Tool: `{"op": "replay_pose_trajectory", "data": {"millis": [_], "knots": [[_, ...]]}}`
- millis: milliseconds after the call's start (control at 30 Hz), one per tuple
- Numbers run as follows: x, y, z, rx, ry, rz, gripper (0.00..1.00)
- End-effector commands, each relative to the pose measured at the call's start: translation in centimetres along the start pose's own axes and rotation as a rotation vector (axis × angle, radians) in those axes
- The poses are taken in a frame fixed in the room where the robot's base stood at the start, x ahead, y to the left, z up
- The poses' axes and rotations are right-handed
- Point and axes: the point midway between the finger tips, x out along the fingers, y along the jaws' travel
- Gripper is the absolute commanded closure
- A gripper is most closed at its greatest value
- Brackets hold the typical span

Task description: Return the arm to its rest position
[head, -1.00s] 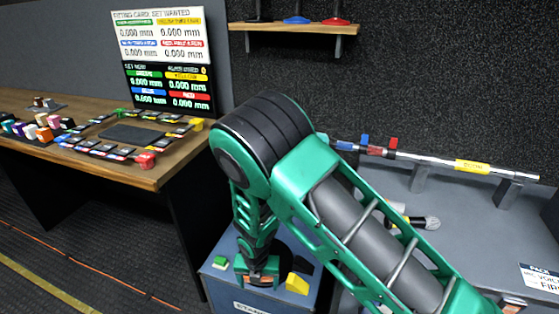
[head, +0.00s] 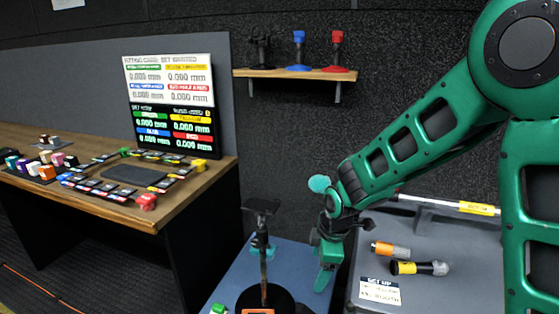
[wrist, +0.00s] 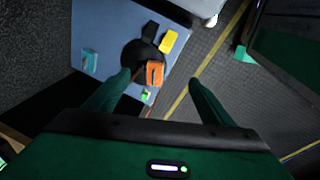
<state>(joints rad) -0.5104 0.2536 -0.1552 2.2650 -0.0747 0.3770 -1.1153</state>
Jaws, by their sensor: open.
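My green arm (head: 425,150) is bent, with its elbow high at the right of the head view. My gripper (head: 325,270) hangs pointing down above or beside the blue cabinet top, right of a black stand. In the wrist view, its two green fingers (wrist: 160,80) are spread wide apart with nothing held between them. Below them lies the blue cabinet top (wrist: 100,30). On it are a black round base (wrist: 135,55) with an orange block (wrist: 155,73), and a yellow block (wrist: 168,41).
The black upright stand (head: 264,250) rises close left of my gripper. A grey case (head: 430,290) with a black-and-yellow tool (head: 418,268) stands to the right. A wooden desk (head: 200,185) with a score screen (head: 170,105) is at the left. A wall shelf (head: 295,74) is behind.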

Motion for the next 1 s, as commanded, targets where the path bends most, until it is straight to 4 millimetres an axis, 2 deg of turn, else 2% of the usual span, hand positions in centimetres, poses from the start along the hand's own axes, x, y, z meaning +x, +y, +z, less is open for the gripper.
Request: {"op": "replay_pose_trajectory", "data": {"millis": [33,200,500,800,900,1000], "knots": [[-2.0,0.2,1.5,0.105,0.005,0.017,0.24],[-7.2,-0.3,6.0,0.458,0.013,0.061,0.24],[-14.8,-3.6,13.0,1.053,0.034,0.151,0.24],[-19.4,-7.7,17.7,1.513,0.065,0.242,0.24],[-19.6,-10.6,21.8,1.634,-0.034,0.203,0.24],[-20.2,-14.1,25.0,1.761,-0.116,0.161,0.24]]}}
